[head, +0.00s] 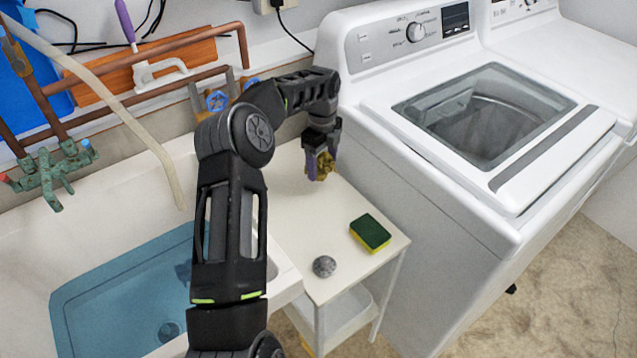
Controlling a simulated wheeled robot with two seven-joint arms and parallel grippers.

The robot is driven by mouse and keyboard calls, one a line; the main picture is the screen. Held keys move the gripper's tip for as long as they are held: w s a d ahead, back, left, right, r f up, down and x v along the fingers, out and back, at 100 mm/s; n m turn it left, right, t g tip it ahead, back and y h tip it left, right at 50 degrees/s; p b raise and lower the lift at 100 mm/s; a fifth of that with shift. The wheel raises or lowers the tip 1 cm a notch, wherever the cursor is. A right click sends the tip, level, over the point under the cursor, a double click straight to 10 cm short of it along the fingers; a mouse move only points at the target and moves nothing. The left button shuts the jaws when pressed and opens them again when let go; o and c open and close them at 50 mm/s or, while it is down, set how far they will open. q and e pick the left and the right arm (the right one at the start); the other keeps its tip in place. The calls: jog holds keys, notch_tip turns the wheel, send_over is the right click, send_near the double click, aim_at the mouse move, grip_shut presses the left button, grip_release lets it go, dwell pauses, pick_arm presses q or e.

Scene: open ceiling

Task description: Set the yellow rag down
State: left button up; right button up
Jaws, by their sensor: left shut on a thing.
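The yellow rag (325,168) is a small crumpled dark-yellow cloth in the head view. My left gripper (318,160) points down and is shut on it at the back of the small white table (285,215). The rag hangs below the fingers over the tabletop. I cannot tell whether it touches the surface. My right gripper is not in view.
A green and yellow sponge (370,233) and a grey scouring ball (324,266) lie on the table's front half. A white sink with bluish water (120,300) is at left. A white washing machine (430,190) stands close at right. The middle of the tabletop is clear.

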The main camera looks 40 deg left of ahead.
aim_at(322, 188)
pick_arm(q)
jog(key=shift+f, duration=1.05)
jog(key=shift+f+p, duration=0.4)
jog(key=shift+f, duration=1.45)
jog(key=shift+f, duration=0.1)
jog(key=shift+f, duration=0.15)
jog(key=o, duration=1.3)
jog(key=shift+r, duration=0.2)
notch_tip(322, 188, up, 12)
jog(key=shift+s+r+b, duration=0.1)
jog(key=shift+b, duration=0.5)
